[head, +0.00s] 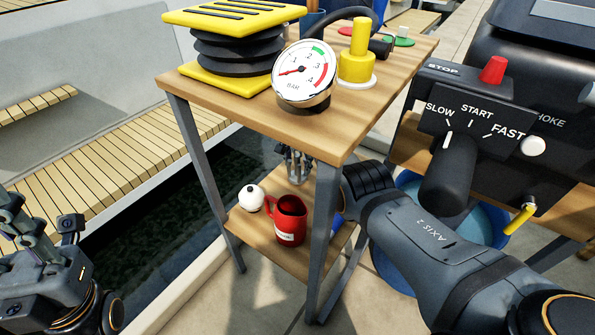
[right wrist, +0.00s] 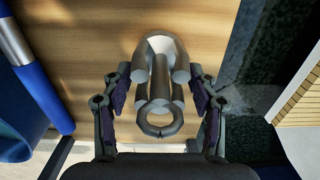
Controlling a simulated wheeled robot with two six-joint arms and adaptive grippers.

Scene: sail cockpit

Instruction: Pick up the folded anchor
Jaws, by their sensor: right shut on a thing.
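The folded anchor (right wrist: 160,70) is grey metal, with rounded flukes at one end and a ring at the other. In the right wrist view it lies between the fingers of my right gripper (right wrist: 160,97), which is shut on it. Behind it is the wooden lower shelf (right wrist: 95,50); I cannot tell whether the anchor touches it. In the head view the right gripper (head: 296,163) is under the tabletop, partly hidden by the table edge and a leg. My left gripper (head: 25,225) is at the left edge, partly cut off, its jaw opening unclear.
On the lower shelf are a red mug (head: 290,222) and a white round object (head: 251,198). The tabletop (head: 345,125) above holds a pressure gauge (head: 304,73), a yellow-black pump (head: 235,50) and a yellow part (head: 357,58). A black engine (head: 480,125) and a blue bucket (head: 405,180) are at right.

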